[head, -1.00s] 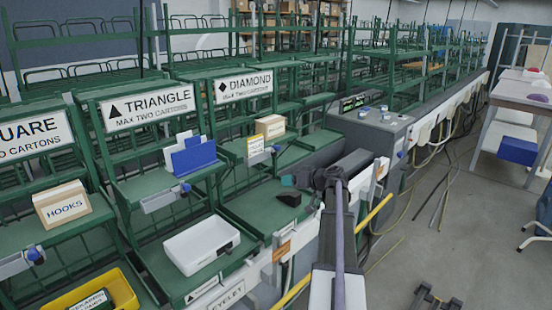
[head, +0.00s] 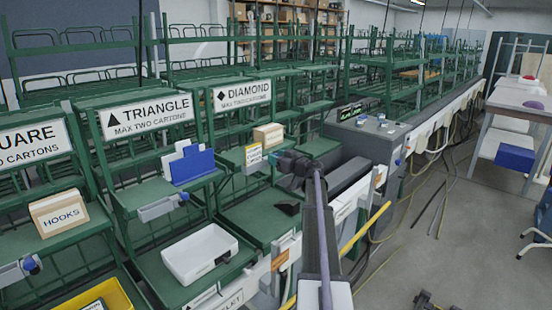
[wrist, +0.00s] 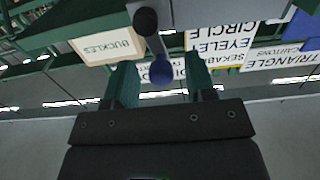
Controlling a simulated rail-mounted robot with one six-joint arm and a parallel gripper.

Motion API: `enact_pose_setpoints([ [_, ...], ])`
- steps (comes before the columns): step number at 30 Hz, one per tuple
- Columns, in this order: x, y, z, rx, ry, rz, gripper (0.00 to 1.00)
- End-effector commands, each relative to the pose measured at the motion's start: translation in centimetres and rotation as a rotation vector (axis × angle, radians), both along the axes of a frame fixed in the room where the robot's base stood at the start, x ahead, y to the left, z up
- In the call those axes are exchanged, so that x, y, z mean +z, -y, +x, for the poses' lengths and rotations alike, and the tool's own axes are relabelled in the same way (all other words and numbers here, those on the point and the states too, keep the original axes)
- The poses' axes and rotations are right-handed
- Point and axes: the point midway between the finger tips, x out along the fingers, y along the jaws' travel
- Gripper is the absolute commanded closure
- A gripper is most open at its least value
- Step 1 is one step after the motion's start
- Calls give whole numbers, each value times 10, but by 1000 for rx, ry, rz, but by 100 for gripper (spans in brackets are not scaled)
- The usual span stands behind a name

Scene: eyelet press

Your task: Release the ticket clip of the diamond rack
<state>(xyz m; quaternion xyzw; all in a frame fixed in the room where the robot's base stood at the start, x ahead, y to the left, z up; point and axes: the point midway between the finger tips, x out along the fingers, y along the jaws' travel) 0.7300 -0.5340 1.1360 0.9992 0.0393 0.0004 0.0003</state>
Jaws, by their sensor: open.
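The diamond rack's sign (head: 241,95) stands above a shelf with a small tan carton (head: 268,135) and a yellow-edged ticket (head: 253,155). In the wrist view, which looks upside down, the carton reads BUCKLES (wrist: 107,46) and the ticket (wrist: 225,45) is at upper right. The grey clip (wrist: 190,12) has a dark round part and a blue knob (wrist: 161,71). My gripper (wrist: 161,86) is open, its green fingers on either side of the blue knob; contact cannot be told.
The triangle rack (head: 147,115) at left has its own clip (head: 163,207) and a blue holder (head: 190,167). A white bin (head: 200,253) and a black object (head: 288,208) lie on lower shelves. A grey machine cabinet (head: 365,140) stands to the right. The right floor is mostly open.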

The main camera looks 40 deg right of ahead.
Motion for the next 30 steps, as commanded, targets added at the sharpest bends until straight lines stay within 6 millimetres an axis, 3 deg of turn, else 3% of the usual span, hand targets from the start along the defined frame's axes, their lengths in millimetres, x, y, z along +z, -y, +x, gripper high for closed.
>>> enact_pose_setpoints([
  [9,0,-1,8,0,0,0,50],
  [24,0,-1,8,1,0,0,97],
  [30,1,3,9,2,-9,97,99],
])
